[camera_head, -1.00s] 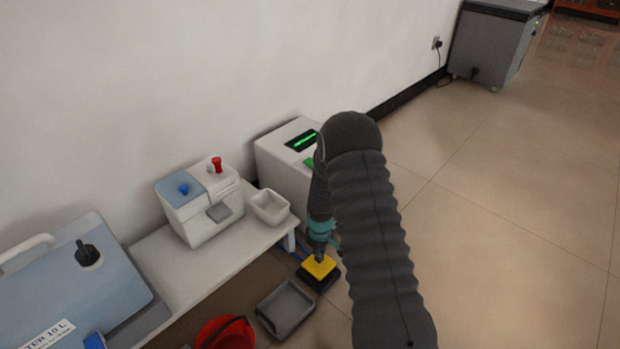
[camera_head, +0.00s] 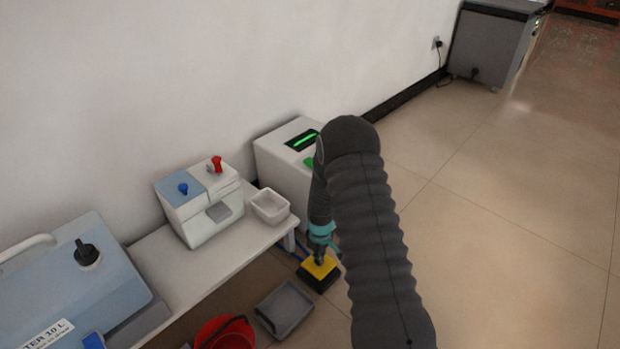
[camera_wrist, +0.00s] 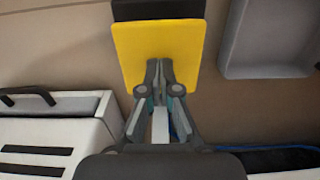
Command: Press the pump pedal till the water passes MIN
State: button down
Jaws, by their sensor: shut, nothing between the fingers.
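The pump pedal (camera_head: 319,268) is a yellow plate on a black base, on the floor by the end of the white bench. It also shows in the wrist view (camera_wrist: 160,40), large and straight ahead. My gripper (camera_head: 319,259) points down at the pedal, with its shut fingertips (camera_wrist: 159,66) over the yellow plate and nothing between them. The tips look to be at or very near the plate; I cannot tell whether they press it. I cannot make out a water level or a MIN mark. A blue tank (camera_head: 70,290) labelled 10 L stands at the lower left.
A white bench (camera_head: 170,268) carries a dispenser (camera_head: 200,210) with red and blue taps and a small white bin (camera_head: 270,206). A white box with a green display (camera_head: 285,155) stands behind my arm. A grey tray (camera_head: 285,309) and red bucket (camera_head: 225,335) lie near the pedal. Floor at right is clear.

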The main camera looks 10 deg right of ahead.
jog(key=shift+f, duration=1.25)
notch_tip(320, 180, up, 8)
jog(key=p, duration=0.4)
jog(key=shift+r, duration=0.1)
